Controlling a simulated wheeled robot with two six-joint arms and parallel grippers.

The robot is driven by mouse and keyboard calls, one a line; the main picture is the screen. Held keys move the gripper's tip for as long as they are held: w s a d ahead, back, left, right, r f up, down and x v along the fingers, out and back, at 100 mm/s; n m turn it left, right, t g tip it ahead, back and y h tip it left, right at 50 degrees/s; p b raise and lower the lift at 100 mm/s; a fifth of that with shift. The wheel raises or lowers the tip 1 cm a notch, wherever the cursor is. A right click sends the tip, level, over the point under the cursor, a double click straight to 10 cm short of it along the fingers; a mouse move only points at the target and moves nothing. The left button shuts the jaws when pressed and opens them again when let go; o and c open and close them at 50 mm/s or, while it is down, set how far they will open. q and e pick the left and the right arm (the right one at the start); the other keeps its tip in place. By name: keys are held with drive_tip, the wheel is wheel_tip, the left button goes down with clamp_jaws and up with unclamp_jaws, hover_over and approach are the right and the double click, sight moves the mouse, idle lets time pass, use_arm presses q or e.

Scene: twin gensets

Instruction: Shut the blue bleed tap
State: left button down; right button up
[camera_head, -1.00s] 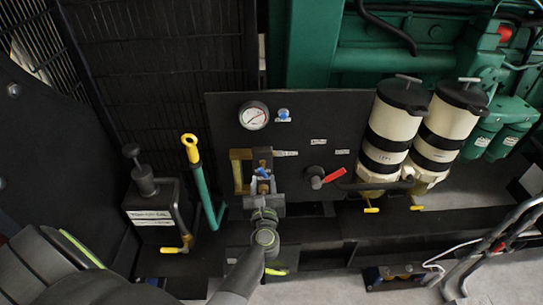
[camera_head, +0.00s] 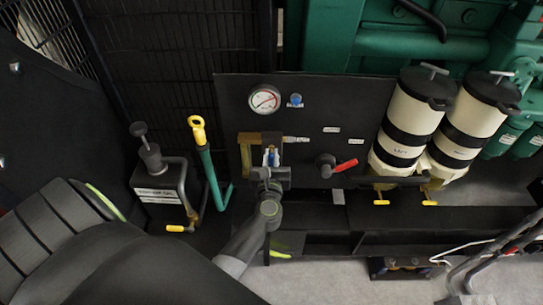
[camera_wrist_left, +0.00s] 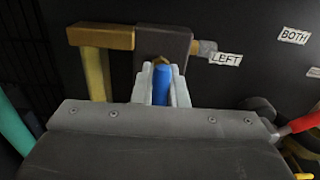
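The blue tap handle (camera_head: 271,158) sits on the brass-and-dark valve on the black panel, below the gauge. In the left wrist view the blue handle (camera_wrist_left: 162,84) stands upright between the two pale fingers of my left gripper (camera_wrist_left: 161,90). The fingers lie close on both sides of it and appear to touch it. In the head view my left gripper (camera_head: 271,165) is at the valve, and its body hides the handle's lower part. A label reading LEFT (camera_wrist_left: 226,59) is right of the valve. My right gripper is not in view.
A red lever (camera_head: 345,165) is right of the valve. A gauge (camera_head: 264,99) and a round blue knob (camera_head: 295,100) are above. A green, yellow-topped lever (camera_head: 208,165) and a black hand pump (camera_head: 158,190) stand left. Cream filter canisters (camera_head: 404,125) stand right.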

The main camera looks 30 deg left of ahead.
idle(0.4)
use_arm(q)
drive_tip(key=m+p, duration=0.1)
drive_tip(key=m, duration=0.2)
drive_tip(key=m+p, duration=0.1)
drive_tip(key=m, duration=0.1)
drive_tip(key=shift+r+m+p, duration=0.2)
drive_tip(key=shift+m+p, duration=0.15)
drive_tip(key=shift+m, duration=0.05)
drive_tip(key=m+p, duration=0.1)
drive_tip(key=m, duration=0.2)
drive_tip(key=shift+m+p, duration=0.3)
drive_tip(key=shift+p, duration=0.05)
drive_tip(key=m+p, duration=0.1)
drive_tip(key=m, duration=0.2)
drive_tip(key=shift+m+p, duration=0.3)
drive_tip(key=shift+p, duration=0.05)
drive_tip(key=m+p, duration=0.2)
drive_tip(key=m, duration=0.3)
drive_tip(key=shift+p, duration=0.35)
drive_tip(key=shift+f+m+p, duration=0.1)
drive_tip(key=shift+m+p, duration=0.95)
drive_tip(key=shift+m, duration=1.65)
